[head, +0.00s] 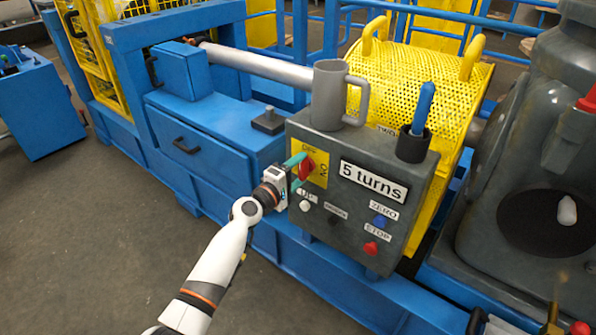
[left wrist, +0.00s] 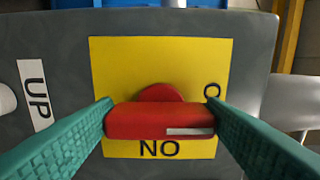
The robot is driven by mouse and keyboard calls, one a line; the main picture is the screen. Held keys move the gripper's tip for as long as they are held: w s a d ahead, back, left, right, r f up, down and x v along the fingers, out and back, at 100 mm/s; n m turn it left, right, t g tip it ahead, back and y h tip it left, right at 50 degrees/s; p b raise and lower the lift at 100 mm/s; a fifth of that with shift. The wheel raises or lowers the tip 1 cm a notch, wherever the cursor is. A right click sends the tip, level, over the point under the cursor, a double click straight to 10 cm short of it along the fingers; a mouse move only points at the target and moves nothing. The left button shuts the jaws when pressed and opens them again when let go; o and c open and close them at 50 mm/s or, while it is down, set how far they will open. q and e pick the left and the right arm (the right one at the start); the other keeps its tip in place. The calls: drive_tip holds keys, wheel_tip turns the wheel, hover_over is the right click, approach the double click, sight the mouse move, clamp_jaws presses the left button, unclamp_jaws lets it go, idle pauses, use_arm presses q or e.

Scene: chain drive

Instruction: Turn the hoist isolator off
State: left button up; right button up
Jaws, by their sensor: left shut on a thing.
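The hoist isolator is a red rotary knob (head: 307,169) on a yellow plate (head: 318,172) at the upper left of the grey control box (head: 345,200). My left gripper (head: 300,166) reaches it from the front left. In the left wrist view its teal fingers (left wrist: 158,118) are shut on the two ends of the red handle (left wrist: 135,120). The handle lies crosswise there, and its white mark points right, toward partly hidden lettering starting with O. The word ON shows upside down below the handle. My right gripper is not in view.
The box carries a "5 turns" label (head: 373,182), a white UP button (head: 304,206), a blue ZERO button (head: 379,222) and a red STOP button (head: 371,248). A grey mug (head: 327,95) and a holder (head: 413,144) with a blue pen-like object (head: 423,107) stand on top.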

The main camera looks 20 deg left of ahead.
use_arm(q)
drive_tip(key=o, duration=1)
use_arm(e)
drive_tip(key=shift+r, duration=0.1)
use_arm(q)
drive_tip(key=shift+s+a, duration=0.1)
drive_tip(key=shift+s, duration=0.1)
drive_tip(key=v, duration=0.4)
drive_tip(key=shift+f+p, duration=0.1)
drive_tip(key=shift+p, duration=0.3)
approach(299, 171)
drive_tip(key=s, duration=0.2)
drive_tip(key=shift+s+a, duration=0.15)
drive_tip(key=shift+a, duration=0.35)
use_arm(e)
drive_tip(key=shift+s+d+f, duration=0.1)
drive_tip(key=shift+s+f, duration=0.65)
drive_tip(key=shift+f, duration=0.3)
